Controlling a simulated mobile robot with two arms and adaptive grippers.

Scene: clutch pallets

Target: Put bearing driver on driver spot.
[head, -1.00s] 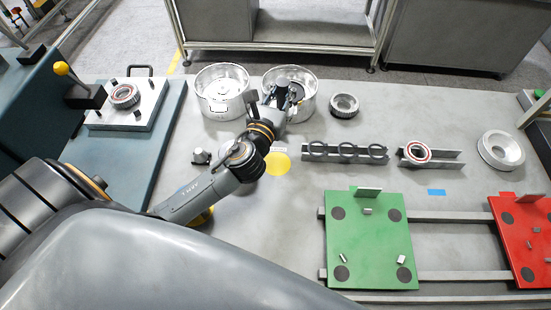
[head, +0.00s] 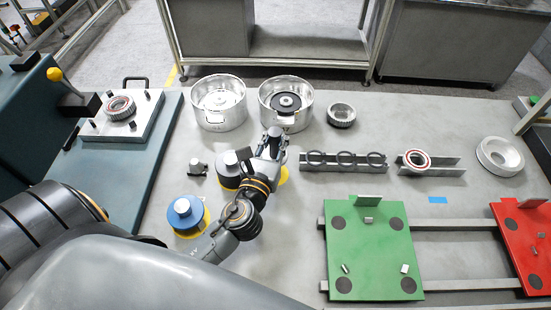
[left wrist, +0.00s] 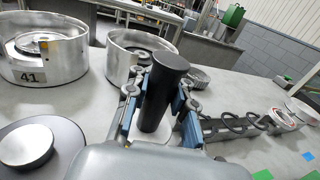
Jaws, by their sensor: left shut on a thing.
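My left gripper (head: 272,134) is shut on the bearing driver, a black cylinder (left wrist: 164,90) standing between its two fingers in the left wrist view. In the head view the gripper hides most of the driver. The driver spot looks to be the yellow disc (head: 283,175) on the table, partly hidden under my left wrist. The gripper is just beyond this disc, on the side towards the drums. I cannot tell whether the driver's lower end touches the table. My right gripper is not in view.
Two silver drums (head: 218,126) (head: 285,125) stand behind the gripper; the right one holds a dark disc. A dark disc with a silver knob (head: 228,182) and a blue-topped piece (head: 186,213) are left of my wrist. A rail with rings (head: 343,167) is to the right.

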